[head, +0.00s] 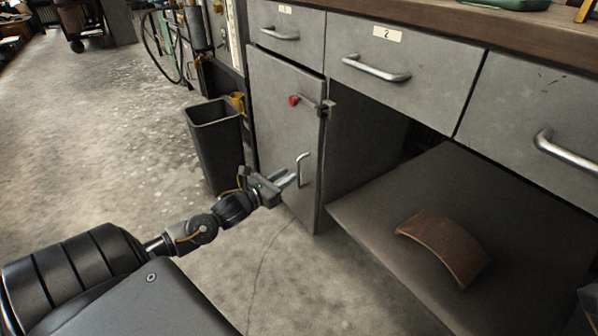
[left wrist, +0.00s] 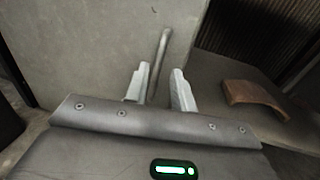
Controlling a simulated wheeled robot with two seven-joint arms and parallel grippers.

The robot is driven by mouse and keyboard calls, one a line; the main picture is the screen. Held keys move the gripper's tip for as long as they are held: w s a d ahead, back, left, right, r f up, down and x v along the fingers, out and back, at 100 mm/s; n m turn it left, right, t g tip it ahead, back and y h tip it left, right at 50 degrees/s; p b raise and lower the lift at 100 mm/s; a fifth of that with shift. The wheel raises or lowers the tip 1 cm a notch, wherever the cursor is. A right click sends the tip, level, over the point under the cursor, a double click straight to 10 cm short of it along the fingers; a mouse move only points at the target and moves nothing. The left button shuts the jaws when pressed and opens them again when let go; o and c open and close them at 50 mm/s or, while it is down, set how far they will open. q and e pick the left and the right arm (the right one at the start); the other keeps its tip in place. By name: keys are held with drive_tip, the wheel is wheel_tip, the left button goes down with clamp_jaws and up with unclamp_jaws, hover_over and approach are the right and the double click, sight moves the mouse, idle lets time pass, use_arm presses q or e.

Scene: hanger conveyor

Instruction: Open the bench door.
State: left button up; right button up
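The bench door (head: 280,125) is a grey metal panel below the left drawer and looks shut. A red-knobbed latch bar (head: 311,102) lies across its upper right edge. The vertical door handle (head: 302,170) is on its lower right part. My left gripper (head: 286,181) is open and empty right at the handle. In the left wrist view, the handle (left wrist: 160,55) rises between the two fingertips of the left gripper (left wrist: 158,85); I cannot tell whether either finger touches it. My right gripper is out of view.
Drawers with bar handles (head: 376,69) run above the door. An open shelf (head: 375,215) to the right holds a curved brown piece (head: 443,248). A dark bin (head: 215,145) stands left of the door.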

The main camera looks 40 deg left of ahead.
sight(298, 185)
use_arm(q)
drive_tip(key=w, duration=0.2)
drive_tip(key=w+b, duration=0.1)
drive_tip(key=w, duration=0.1)
drive_tip(key=w+b, duration=0.1)
drive_tip(key=w, duration=0.1)
drive_tip(key=shift+d, duration=0.25)
clamp_jaws()
